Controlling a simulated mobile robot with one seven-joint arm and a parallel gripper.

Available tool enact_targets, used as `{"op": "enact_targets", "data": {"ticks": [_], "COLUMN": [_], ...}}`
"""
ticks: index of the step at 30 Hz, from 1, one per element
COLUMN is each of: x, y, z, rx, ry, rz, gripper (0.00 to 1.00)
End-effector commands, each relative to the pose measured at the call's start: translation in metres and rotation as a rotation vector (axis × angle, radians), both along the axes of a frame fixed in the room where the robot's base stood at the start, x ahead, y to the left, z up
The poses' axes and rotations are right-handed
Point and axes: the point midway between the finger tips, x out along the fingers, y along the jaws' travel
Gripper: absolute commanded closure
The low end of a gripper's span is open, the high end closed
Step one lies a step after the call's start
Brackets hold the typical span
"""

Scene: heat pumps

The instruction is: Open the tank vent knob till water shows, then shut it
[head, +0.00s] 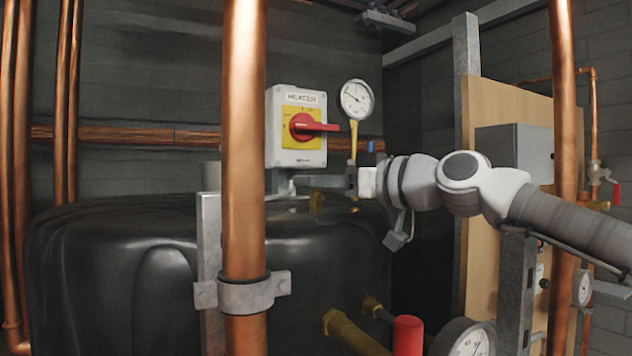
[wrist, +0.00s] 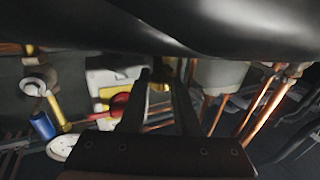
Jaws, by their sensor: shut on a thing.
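The black tank (head: 120,260) fills the lower left of the head view, and its dark curved surface (wrist: 200,30) crosses the top of the wrist view. A small brass fitting, apparently the vent knob (wrist: 160,78), shows between my fingertips in the wrist view. Brass also shows on the tank top in the head view (head: 317,203), just below my fingers. My gripper (head: 305,183) reaches in from the right, low over the tank, and it is shut on the vent knob. The fingers hide part of the knob, so its turn angle cannot be told. No water is visible.
A heater switch box (head: 296,152) with a red handle (head: 312,127) stands behind my fingers. A pressure gauge (head: 357,99) on a brass stem is close above my wrist. A thick copper pipe (head: 243,140) stands in front on the left. A red-handled part (head: 407,335) is below.

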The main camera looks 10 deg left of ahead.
Motion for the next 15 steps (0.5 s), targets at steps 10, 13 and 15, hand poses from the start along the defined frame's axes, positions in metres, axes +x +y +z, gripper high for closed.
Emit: {"op": "enact_targets", "data": {"ticks": [10,13,15], "x": [-0.0007,-0.0006,-0.0005], "y": [-0.0007,-0.0010,-0.0011], "z": [-0.0025,-0.0014,-0.0010], "rx": [-0.006,-0.006,-0.005], "ry": [-0.002,-0.003,-0.004], "rz": [-0.130,-0.181,-0.210], "gripper": [1.00,1.00,1.00]}}
